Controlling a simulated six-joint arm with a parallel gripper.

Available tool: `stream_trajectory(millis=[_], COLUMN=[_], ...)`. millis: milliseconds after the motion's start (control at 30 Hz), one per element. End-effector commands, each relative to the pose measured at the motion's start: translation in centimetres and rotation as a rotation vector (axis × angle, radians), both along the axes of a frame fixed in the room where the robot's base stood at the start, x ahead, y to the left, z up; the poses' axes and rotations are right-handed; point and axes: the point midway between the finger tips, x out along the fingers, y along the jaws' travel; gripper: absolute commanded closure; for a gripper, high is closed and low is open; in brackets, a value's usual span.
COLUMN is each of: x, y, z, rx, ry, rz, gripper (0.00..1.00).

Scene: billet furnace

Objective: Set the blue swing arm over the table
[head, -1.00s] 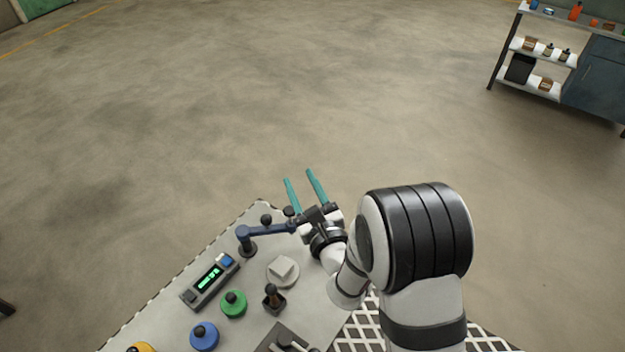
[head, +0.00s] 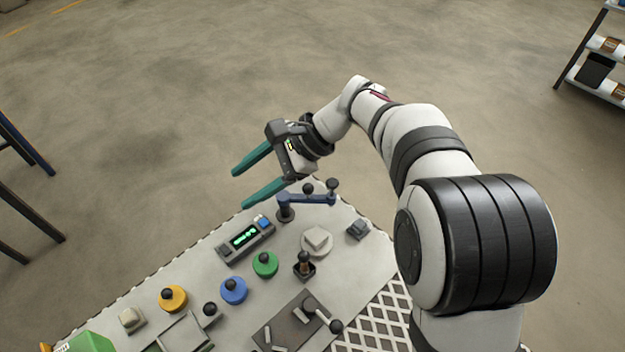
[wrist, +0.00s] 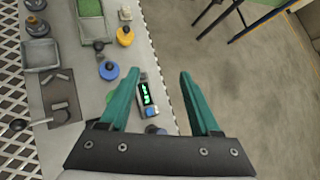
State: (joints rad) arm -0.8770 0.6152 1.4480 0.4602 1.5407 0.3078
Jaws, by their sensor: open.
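The blue swing arm (head: 308,199) sits on a dark post at the far end of the grey table (head: 345,215). It reaches right from its post toward the table's far corner, with a dark knob (head: 333,186) at its free end. Whether that end is inside the edge is hard to tell. My gripper (head: 240,188) is open and empty, up and left of the swing arm in the picture, its teal fingers pointing left. They are apart from it.
A display box (head: 245,239) with a blue button lies near the post. Green (head: 265,264), blue (head: 234,290) and orange (head: 173,298) knobbed discs line the table. A round white plate (head: 317,241) and a small joystick (head: 304,266) stand nearby.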

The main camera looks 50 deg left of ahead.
Motion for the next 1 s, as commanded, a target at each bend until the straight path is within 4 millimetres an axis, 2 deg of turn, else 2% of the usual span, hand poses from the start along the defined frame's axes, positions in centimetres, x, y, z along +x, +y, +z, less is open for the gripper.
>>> stream_trajectory(millis=[100, 200, 300, 367, 467, 700, 800, 1000], x=[5.5, 9.9, 12.2, 12.6, 12.7, 13.0, 13.1, 13.2], y=[-1.6, -2.4, -2.7, -2.8, -2.5, -1.2, -0.6, -0.1], z=[0.2, 1.8, 2.9, 2.7, 0.7, -6.5, -9.0, -11.8], rx=[-0.187, -0.279, -0.315, -0.325, -0.328, -0.328, -0.326, -0.324], ry=[-0.377, -0.609, -0.721, -0.74, -0.739, -0.736, -0.738, -0.738], rz=[0.041, 0.002, -0.031, -0.037, -0.036, -0.034, -0.035, -0.036], gripper=[0.36, 0.36, 0.36, 0.36, 0.36, 0.36, 0.36, 0.36])
